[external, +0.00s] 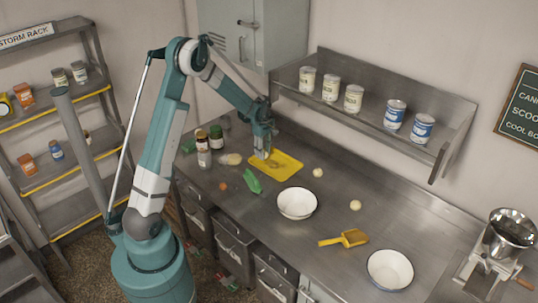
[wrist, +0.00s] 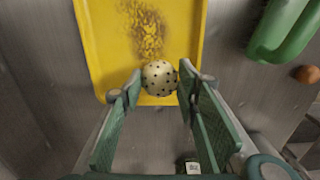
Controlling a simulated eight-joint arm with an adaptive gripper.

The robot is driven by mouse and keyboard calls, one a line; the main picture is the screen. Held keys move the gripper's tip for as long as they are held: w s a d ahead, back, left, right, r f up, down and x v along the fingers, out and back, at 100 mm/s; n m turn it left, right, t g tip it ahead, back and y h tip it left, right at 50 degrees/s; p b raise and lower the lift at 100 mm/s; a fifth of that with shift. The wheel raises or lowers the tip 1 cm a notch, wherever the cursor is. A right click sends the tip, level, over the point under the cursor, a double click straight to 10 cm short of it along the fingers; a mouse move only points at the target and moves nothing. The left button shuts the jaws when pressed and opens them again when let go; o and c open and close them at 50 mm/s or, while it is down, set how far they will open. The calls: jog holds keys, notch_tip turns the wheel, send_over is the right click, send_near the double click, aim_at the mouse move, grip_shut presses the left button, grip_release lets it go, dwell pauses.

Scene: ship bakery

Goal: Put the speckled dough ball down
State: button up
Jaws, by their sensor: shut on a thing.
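The speckled dough ball (wrist: 159,78), pale with dark dots, sits between my fingertips in the wrist view. My gripper (wrist: 158,85) is shut on it. The ball is over the near edge of a yellow tray (wrist: 98,50) that has a brown patch of crumbs or stain on it. In the external view my gripper (external: 263,155) points down at the left part of the yellow tray (external: 290,166). The ball cannot be made out there. Whether the ball touches the tray is not clear.
A green object (external: 252,180) and a small orange-brown ball (external: 223,186) lie near the tray. Jars (external: 203,150) stand to the left.

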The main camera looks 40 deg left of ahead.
jog(key=shift+f, duration=1.6)
jog(key=shift+f, duration=0.2)
jog(key=o, duration=0.9)
jog(key=shift+r, duration=0.2)
jog(key=shift+r, duration=6)
